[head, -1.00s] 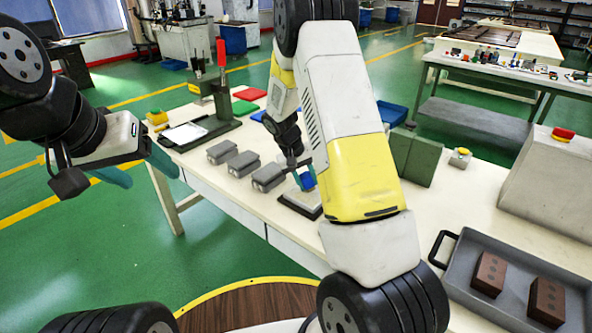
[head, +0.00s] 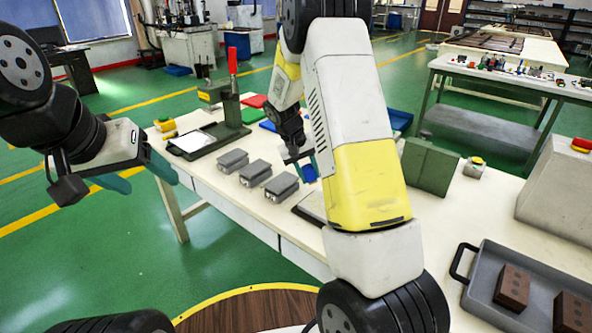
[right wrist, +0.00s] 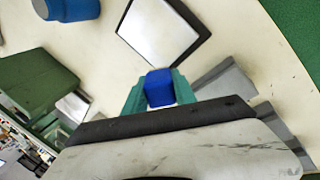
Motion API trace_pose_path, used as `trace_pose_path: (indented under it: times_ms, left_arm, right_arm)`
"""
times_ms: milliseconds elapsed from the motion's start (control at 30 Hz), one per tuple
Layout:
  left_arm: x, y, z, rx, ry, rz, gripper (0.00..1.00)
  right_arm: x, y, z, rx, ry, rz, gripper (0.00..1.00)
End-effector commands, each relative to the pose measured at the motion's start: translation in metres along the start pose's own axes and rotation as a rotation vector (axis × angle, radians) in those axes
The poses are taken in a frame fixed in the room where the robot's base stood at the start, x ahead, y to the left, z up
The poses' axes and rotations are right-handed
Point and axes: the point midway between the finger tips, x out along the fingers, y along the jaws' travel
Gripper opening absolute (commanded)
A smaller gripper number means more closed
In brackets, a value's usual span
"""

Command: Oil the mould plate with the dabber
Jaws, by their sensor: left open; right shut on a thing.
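The blue dabber (head: 311,174) is in my right gripper (head: 306,163), whose teal fingers are shut on it. In the right wrist view the dabber (right wrist: 160,90) sits between both fingers (right wrist: 158,84). The mould plate (head: 308,209) is a pale plate with a dark edge, lying on the table and partly hidden by my right arm. The plate also shows in the right wrist view (right wrist: 160,30), beyond the dabber, which appears clear of it. My left gripper (head: 148,181) is open and empty, off the table's left side above the floor.
Several grey blocks (head: 254,173) stand in a row left of the plate. A green box (head: 429,166) stands to the right. A grey tray (head: 480,300) holds brown bricks (head: 512,287). A blue round container (right wrist: 70,8) shows in the right wrist view. A clamp stand (head: 232,105) is at the back left.

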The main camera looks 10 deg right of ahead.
Motion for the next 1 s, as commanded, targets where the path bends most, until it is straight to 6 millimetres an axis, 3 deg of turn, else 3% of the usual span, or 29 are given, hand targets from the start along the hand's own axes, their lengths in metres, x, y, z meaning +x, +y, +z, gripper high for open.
trace_pose_path:
  times_ms: [400, 1000]
  left_arm:
    - [0.000, 0.000, 0.000, 0.000, 0.000, 0.000, 0.67]
    - [0.000, 0.000, 0.000, 0.000, 0.000, 0.000, 0.67]
  right_arm:
    - [-0.030, 0.017, 0.001, 0.001, 0.000, -0.001, 0.00]
    - [-0.031, 0.018, 0.001, 0.001, -0.001, 0.000, 0.00]
